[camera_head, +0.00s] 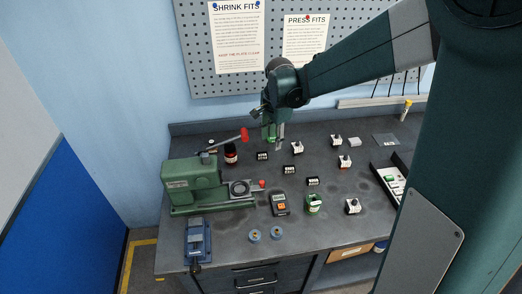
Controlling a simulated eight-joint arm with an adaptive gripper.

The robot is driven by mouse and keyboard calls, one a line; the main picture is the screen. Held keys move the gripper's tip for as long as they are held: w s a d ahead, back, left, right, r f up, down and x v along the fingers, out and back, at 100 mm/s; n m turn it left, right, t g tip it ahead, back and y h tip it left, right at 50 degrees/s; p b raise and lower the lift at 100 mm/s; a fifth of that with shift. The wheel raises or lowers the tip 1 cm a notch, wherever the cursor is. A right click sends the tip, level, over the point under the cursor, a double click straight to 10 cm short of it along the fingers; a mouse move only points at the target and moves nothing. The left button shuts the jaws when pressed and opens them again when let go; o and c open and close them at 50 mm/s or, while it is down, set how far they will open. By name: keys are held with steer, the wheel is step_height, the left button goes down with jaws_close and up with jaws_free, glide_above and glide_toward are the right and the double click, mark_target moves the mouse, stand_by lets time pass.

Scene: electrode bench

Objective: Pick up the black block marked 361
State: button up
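Three small black blocks with pale markings stand on the dark bench top: one at the back left (262,155), one in the middle (289,169), and one nearer the front right (312,181). The markings are too small to read, so I cannot tell which one is 361. My gripper (278,146) points down over the back of the bench, above and between the back-left and middle blocks. No block is visible in it, but its fingers are too small to tell whether they are open or shut.
A tray (378,170) is right.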

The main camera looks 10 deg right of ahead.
mark_target(263, 153)
steer(key=w+f+m+p, duration=0.1)
steer(key=w+f, duration=0.1)
steer(key=w+a+f+m+g+p, duration=0.1)
steer(key=w+f+p, duration=0.1)
steer(key=w+f+m+p, duration=0.1)
steer(key=w, duration=0.2)
steer(key=shift+w+a+f+m, duration=0.1)
steer(key=shift+a+f+m, duration=0.25)
steer(key=shift+f+m, duration=0.05)
steer(key=shift+w+a+f+g+p, duration=0.1)
steer(key=shift+w+f+g+p, duration=0.2)
steer(key=shift+w+f+p, duration=0.25)
steer(key=shift+s+f+m, duration=0.15)
steer(key=shift+m, duration=0.15)
steer(key=shift+f, duration=1.25)
steer(key=shift+a+f, duration=0.15)
steer(key=shift+f, duration=1.15)
steer(key=shift+a+f, duration=0.1)
steer(key=shift+f, duration=1.2)
